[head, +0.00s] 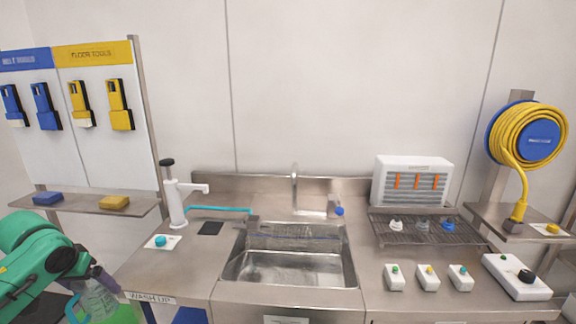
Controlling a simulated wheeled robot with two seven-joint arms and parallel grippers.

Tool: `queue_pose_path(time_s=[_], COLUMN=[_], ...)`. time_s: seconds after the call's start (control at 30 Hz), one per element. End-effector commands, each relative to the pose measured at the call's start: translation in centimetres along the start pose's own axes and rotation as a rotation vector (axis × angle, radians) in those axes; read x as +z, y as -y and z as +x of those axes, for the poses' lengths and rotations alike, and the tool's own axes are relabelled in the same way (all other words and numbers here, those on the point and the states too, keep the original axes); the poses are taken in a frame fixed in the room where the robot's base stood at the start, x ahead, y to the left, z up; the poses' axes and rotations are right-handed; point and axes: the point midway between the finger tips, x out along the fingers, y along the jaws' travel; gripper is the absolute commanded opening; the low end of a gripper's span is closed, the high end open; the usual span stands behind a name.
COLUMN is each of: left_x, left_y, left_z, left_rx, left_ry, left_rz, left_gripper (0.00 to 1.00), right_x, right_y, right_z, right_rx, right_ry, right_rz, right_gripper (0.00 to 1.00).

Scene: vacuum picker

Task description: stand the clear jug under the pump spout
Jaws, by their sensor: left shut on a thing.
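The clear jug (97,299) is at the bottom left of the head view, in front of the counter's left corner, with green showing at its side and lower part. My left gripper (106,281) is shut on it near its top. The jug's base is cut off by the frame edge. The white pump (175,203) with a black knob stands on the counter's left part. Its spout (200,188) points right. A dark square pad (210,228) lies on the counter below and slightly right of the spout. My right gripper is not in view.
A steel sink (290,267) lies right of the pad. A teal tube (220,209) runs behind the pad. A white card with a teal knob (160,241) sits in front of the pump. A shelf with sponges (114,203) is at left.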

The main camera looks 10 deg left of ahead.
Motion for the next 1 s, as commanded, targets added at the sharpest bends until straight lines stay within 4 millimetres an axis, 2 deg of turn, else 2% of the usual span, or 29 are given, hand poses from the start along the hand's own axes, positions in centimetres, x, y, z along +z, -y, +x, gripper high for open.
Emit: queue_pose_path(time_s=[0.07, 0.47, 0.63, 1.0], left_x=[1.6, 4.7, 6.8, 8.5], left_y=[0.3, 0.6, 0.4, 0.1], left_z=[1.4, 4.0, 5.6, 6.9], left_rx=[0.007, 0.013, 0.014, 0.011], left_ry=[0.006, 0.002, 0.008, 0.008], left_rz=[-0.003, 0.012, 0.028, 0.050], left_gripper=[0.27, 0.27, 0.27, 0.27], right_x=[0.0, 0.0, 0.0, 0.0], right_y=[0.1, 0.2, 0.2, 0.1], right_z=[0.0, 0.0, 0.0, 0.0], right_rx=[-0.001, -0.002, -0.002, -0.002], right_ry=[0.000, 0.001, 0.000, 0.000], right_rz=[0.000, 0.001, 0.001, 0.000], right_gripper=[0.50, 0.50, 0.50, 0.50])
